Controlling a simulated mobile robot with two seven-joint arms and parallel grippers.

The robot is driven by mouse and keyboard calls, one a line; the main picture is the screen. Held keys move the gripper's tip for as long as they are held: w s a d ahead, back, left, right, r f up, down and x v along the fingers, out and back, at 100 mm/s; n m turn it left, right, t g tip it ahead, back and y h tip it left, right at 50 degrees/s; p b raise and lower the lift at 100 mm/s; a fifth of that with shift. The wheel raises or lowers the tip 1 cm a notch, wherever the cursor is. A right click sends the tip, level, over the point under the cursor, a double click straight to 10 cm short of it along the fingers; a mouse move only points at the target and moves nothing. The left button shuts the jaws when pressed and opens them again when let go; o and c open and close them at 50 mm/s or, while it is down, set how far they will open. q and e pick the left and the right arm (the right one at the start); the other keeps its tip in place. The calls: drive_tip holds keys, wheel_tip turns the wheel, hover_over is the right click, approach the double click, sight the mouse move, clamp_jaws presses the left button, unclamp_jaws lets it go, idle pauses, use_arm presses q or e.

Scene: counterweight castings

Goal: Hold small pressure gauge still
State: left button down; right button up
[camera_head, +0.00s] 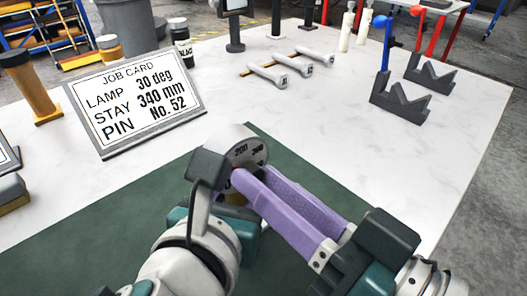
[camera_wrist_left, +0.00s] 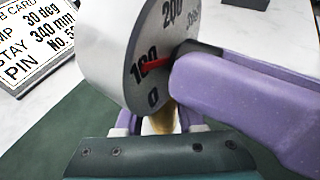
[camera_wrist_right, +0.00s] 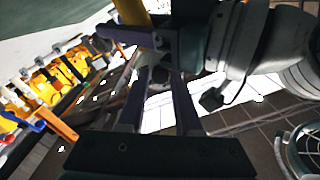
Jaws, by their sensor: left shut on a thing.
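The pressure gauge (camera_head: 247,147) has a round grey dial with black numbers and stands at the far edge of the green mat. In the left wrist view the dial (camera_wrist_left: 160,30) shows large, its red needle near the 100 mark. My left gripper (camera_wrist_left: 160,120) is shut on the gauge's brass stem below the dial. In the head view the gauge's lower part is mostly hidden by my grippers. My right gripper (camera_head: 255,180) has its two purple fingers apart, with a gap between them (camera_wrist_right: 160,85). Its fingertips reach in front of the dial; I cannot tell whether they touch.
A job card (camera_head: 135,100) leans behind the green mat (camera_head: 75,235). Grey bolts (camera_head: 268,74) on a rail, dark V-blocks (camera_head: 398,98) and a brass-coloured cylinder (camera_head: 32,88) stand around the white table. The table's right side (camera_head: 400,160) is clear.

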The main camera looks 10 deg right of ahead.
idle(0.4)
drive_tip(key=v, duration=1.2)
use_arm(q)
drive_tip(key=shift+c, duration=2.2)
unclamp_jaws()
